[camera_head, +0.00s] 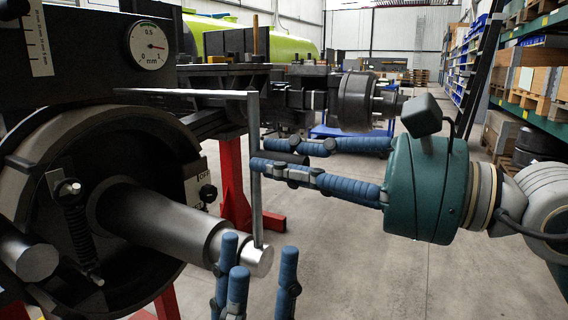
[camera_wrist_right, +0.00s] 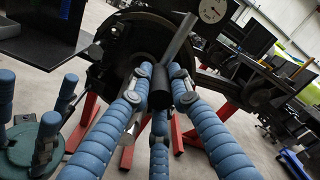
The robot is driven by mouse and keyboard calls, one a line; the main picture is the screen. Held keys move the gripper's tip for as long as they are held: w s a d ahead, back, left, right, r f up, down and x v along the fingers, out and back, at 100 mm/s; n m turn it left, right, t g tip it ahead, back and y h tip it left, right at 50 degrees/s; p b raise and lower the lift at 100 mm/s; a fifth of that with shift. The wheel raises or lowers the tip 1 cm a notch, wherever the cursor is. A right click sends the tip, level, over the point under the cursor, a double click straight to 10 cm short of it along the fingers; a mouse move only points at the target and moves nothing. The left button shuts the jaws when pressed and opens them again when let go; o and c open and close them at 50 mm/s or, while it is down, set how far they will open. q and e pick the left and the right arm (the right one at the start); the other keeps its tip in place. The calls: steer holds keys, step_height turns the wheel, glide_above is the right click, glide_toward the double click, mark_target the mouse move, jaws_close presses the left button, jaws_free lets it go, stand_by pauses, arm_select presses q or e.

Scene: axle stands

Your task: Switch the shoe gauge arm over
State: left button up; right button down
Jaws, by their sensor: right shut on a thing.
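The shoe gauge arm (camera_head: 254,150) is a thin grey bar. It stands upright from the shiny axle end (camera_head: 259,262) and has a long pointer reaching left at its top, below the dial. It also shows in the right wrist view (camera_wrist_right: 178,40). My right gripper (camera_head: 282,156) is shut on the arm's dark handle, seen between the fingers in the right wrist view (camera_wrist_right: 187,96). My left gripper (camera_head: 258,280) is open and empty just below the axle end, its fingers pointing up. A brake drum (camera_head: 90,160) with shoes lies behind; an OFF label (camera_head: 192,182) shows at its right.
A round dial (camera_head: 149,45) marked in mm is above the drum. Red stands (camera_head: 235,185) hold the axle. The floor (camera_head: 350,260) is clear at lower right. Shelves with blue bins and crates (camera_head: 540,85) line the right side.

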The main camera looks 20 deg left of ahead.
steer(key=shift+s+f, duration=0.1)
steer(key=shift+f, duration=0.15)
steer(key=c, duration=1.6)
jaws_free()
steer(key=shift+r, duration=0.15)
steer(key=d, duration=1.2)
steer(key=shift+s, duration=0.15)
